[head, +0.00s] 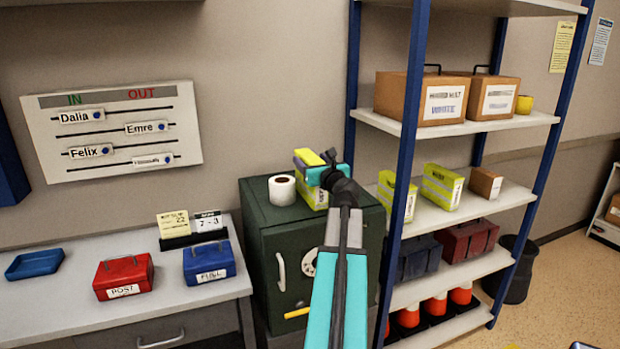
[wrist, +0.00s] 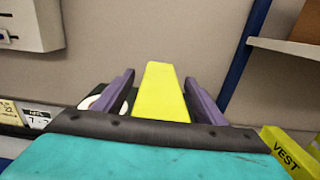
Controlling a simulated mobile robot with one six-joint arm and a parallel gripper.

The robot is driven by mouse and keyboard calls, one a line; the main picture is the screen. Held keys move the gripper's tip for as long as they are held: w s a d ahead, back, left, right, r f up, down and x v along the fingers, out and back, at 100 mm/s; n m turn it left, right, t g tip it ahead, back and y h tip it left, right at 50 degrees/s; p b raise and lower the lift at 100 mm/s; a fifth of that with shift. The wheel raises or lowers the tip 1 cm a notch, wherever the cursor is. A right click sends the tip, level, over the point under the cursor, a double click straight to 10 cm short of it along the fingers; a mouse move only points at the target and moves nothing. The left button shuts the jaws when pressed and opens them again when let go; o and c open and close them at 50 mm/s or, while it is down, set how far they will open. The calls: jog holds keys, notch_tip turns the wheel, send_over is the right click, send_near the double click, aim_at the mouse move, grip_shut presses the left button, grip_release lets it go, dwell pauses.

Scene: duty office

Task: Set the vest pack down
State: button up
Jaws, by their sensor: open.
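A yellow vest pack with a grey band (head: 311,195) stands upright on top of the dark green safe (head: 264,219), beside a white paper roll. My gripper (head: 322,172) is at the pack's upper part. In the wrist view the yellow pack (wrist: 165,100) stands between the two purple fingers of my gripper (wrist: 160,77). The fingers are open, with a gap visible on the left side; on the right I cannot tell whether the finger touches. The pack's base is partly hidden by my arm.
The white paper roll (head: 282,190) stands close to the pack's left. A blue shelf post (head: 405,130) rises just right of the safe. More vest packs (head: 442,186) stand on the shelf (head: 470,207). The desk (head: 60,318) at left holds a red box and a blue box.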

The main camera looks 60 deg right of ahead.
jog(key=shift+w+d, duration=0.3)
jog(key=shift+w, duration=0.1)
jog(key=shift+c, duration=0.5)
grip_shut()
jog(key=shift+r, duration=0.1)
jog(key=shift+r, duration=4.95)
